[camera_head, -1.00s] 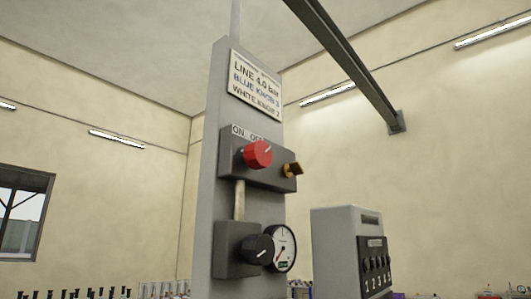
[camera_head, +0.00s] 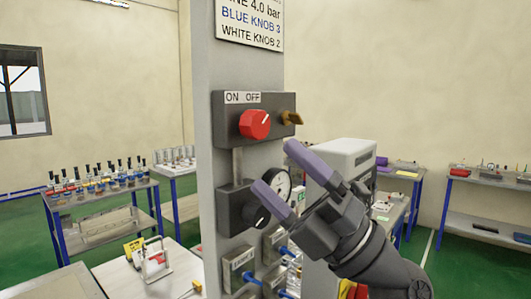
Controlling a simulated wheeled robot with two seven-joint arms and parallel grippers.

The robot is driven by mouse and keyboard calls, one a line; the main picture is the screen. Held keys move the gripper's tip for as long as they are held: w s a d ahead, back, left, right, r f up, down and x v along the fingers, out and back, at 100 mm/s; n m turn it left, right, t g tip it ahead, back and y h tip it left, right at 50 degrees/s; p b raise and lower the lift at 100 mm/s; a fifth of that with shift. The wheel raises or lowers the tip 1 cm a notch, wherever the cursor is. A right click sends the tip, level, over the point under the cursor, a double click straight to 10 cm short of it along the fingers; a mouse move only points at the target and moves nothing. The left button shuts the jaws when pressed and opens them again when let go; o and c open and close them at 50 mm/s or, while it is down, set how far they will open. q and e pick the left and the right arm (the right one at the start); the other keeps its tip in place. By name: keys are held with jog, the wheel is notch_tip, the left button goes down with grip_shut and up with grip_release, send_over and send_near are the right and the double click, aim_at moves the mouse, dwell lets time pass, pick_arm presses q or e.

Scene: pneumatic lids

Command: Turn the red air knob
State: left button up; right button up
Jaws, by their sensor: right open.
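The red air knob (camera_head: 254,124) sits on a dark grey valve block (camera_head: 224,112) on the grey column, under a label reading ON and OFF. A pale pointer mark on the knob tilts up to the right. A brass fitting (camera_head: 291,118) sticks out at the block's right end. My right gripper (camera_head: 279,173) comes in from the lower right, its two purple fingers spread open and empty. It shows below and to the right of the red knob, apart from it, and partly covers the gauge and black knob. My left gripper is not in view.
A black knob (camera_head: 256,217) and a round gauge (camera_head: 277,182) are below the valve block. A sign (camera_head: 249,22) is above. Lower grey boxes with blue fittings stand on the column. Tables (camera_head: 98,200) with small items stand behind at the left and right.

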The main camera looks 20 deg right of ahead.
notch_tip(320, 180, up, 2)
jog(key=s+a+n+g, duration=0.1)
jog(key=a+n+g, duration=0.1)
jog(key=n+g, duration=0.45)
jog(key=t+h, duration=0.5)
jog(key=h, duration=0.6)
send_near(261, 126)
jog(key=shift+n, duration=0.25)
jog(key=p+x, duration=0.6)
jog(key=x, duration=0.2)
jog(key=shift+w+a+r, duration=0.15)
jog(key=shift+w+a, duration=0.05)
jog(key=shift+w, duration=0.05)
jog(key=shift+w+a, duration=0.1)
jog(key=shift+w, duration=0.15)
